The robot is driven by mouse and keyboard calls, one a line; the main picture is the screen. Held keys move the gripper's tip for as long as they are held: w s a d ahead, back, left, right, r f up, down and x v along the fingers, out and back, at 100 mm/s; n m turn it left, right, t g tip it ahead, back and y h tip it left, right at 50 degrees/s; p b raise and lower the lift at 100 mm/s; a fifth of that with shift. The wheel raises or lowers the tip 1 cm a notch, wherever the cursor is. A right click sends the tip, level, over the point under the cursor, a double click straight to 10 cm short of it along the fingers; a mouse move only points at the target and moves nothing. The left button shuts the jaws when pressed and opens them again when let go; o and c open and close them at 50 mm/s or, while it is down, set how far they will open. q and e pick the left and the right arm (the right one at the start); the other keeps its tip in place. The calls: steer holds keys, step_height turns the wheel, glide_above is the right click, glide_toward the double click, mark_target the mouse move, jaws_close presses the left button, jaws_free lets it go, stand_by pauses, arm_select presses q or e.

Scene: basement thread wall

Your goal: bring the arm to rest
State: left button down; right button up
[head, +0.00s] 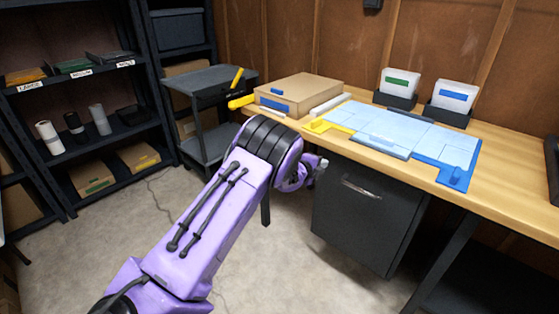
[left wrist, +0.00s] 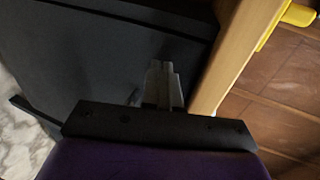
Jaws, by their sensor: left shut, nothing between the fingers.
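My left arm comes in from the lower left in the head view, purple with black bands. Its gripper (head: 318,168) is mostly hidden behind the wrist, in front of the workbench edge and beside the dark cabinet. In the left wrist view the grey fingers of my left gripper (left wrist: 163,84) are together, with nothing between them. They point along the dark cabinet front, near the wooden bench edge. I cannot tell whether they touch either one. My right gripper is in neither view.
The wooden workbench (head: 510,209) holds pale blue panels (head: 405,128), a cardboard box (head: 300,92) and two card holders. A dark cabinet (head: 370,215) stands under it. A grey cart (head: 210,78) and shelves (head: 100,145) stand at the left. Bare floor lies between.

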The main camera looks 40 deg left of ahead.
arm_select(q)
steer(key=v, duration=1.1)
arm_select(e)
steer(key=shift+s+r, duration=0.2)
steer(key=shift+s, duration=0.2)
arm_select(q)
steer(key=s+d+f+n+g+y+p, duration=0.2)
steer(key=s+f+n, duration=0.4)
steer(key=s+n, duration=0.3)
steer(key=s+d+f+n+g+y+p, duration=0.1)
steer(key=s+d+f+n+g+p, duration=0.15)
steer(key=s+f+n, duration=0.65)
steer(key=s+d+f+n+g+p, duration=0.1)
steer(key=s+d+n+g+p, duration=0.1)
steer(key=s, duration=0.9)
steer(key=s+d+f+n+g+p, duration=0.2)
steer(key=s+d+n+g, duration=0.2)
steer(key=s, duration=0.7)
steer(key=shift+d+f+g+p, duration=0.2)
steer(key=shift+d+g+p, duration=0.2)
steer(key=shift+d, duration=0.4)
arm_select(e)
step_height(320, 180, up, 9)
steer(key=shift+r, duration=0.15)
